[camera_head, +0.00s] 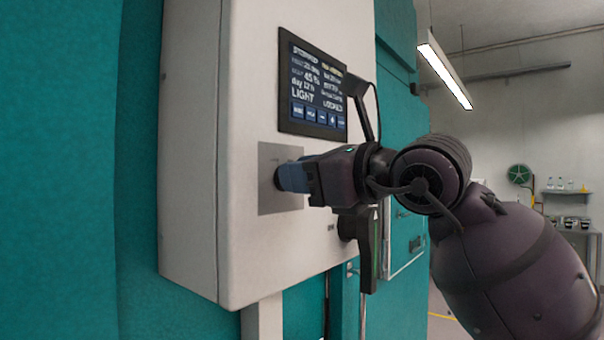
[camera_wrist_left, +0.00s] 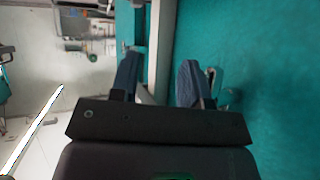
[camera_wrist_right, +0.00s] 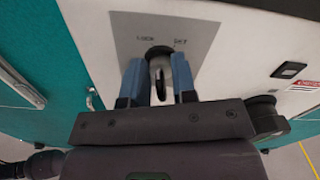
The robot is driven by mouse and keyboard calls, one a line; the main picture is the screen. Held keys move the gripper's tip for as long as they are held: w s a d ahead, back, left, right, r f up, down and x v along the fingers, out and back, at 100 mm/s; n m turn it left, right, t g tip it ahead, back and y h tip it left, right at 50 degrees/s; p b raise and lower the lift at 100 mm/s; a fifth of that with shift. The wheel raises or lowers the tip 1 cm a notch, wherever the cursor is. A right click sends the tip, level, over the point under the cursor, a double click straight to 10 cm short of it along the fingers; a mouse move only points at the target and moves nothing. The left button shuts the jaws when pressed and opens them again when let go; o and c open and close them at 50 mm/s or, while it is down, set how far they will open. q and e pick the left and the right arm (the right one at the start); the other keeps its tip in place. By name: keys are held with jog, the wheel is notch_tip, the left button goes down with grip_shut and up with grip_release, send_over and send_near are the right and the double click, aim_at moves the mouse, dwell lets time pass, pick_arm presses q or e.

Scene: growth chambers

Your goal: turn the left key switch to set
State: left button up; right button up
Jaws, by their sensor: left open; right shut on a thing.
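The key switch plate (camera_head: 268,200) is a grey square on the front of a white control box, below its screen. In the right wrist view the plate (camera_wrist_right: 128,30) carries the words LOCK on the left and SET on the right. My right gripper (camera_head: 280,178) is at the plate, and its blue fingers hide the switch in the head view. In the right wrist view the gripper (camera_wrist_right: 159,78) is shut on the key (camera_wrist_right: 160,80), which stands in the dark switch barrel. The key's exact angle is hard to tell. My left gripper (camera_wrist_left: 158,80) is open and empty, and is outside the head view.
The screen (camera_head: 312,88) on the white box (camera_head: 190,150) shows LIGHT and other readings. Teal chamber walls (camera_head: 60,170) stand on both sides of the box. A shelf with bottles (camera_head: 568,190) stands far off at the right.

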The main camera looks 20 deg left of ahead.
jog(key=m, duration=0.2)
jog(key=shift+w+m, duration=0.1)
jog(key=shift+m, duration=1.2)
jog(key=shift+w+d+m+p, duration=0.15)
jog(key=shift+m+p, duration=0.5)
jog(key=shift+m, duration=1.55)
jog(key=o, duration=0.6)
jog(key=b+v, duration=0.1)
jog(key=v, duration=0.9)
jog(key=shift+d+b, duration=0.35)
